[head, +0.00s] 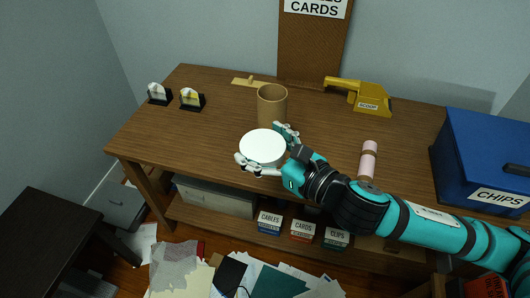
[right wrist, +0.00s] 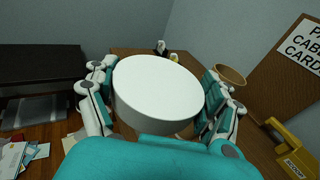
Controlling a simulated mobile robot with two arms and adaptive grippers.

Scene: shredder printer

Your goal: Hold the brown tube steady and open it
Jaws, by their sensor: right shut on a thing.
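The brown tube (head: 272,107) stands upright on the wooden table, and its top looks open. Its open rim also shows at the right in the right wrist view (right wrist: 231,76). My right gripper (head: 266,152) is shut on a round white lid (head: 262,146), with fingers on opposite sides of it. The lid fills the middle of the right wrist view (right wrist: 158,88). It is apart from the tube, in front of it near the table's front edge. My left gripper is not in view, and nothing holds the tube.
A pink tube (head: 368,158) lies near my right forearm. A blue chips box (head: 485,150) stands at the right. Two small black-based items (head: 192,101) sit at the left.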

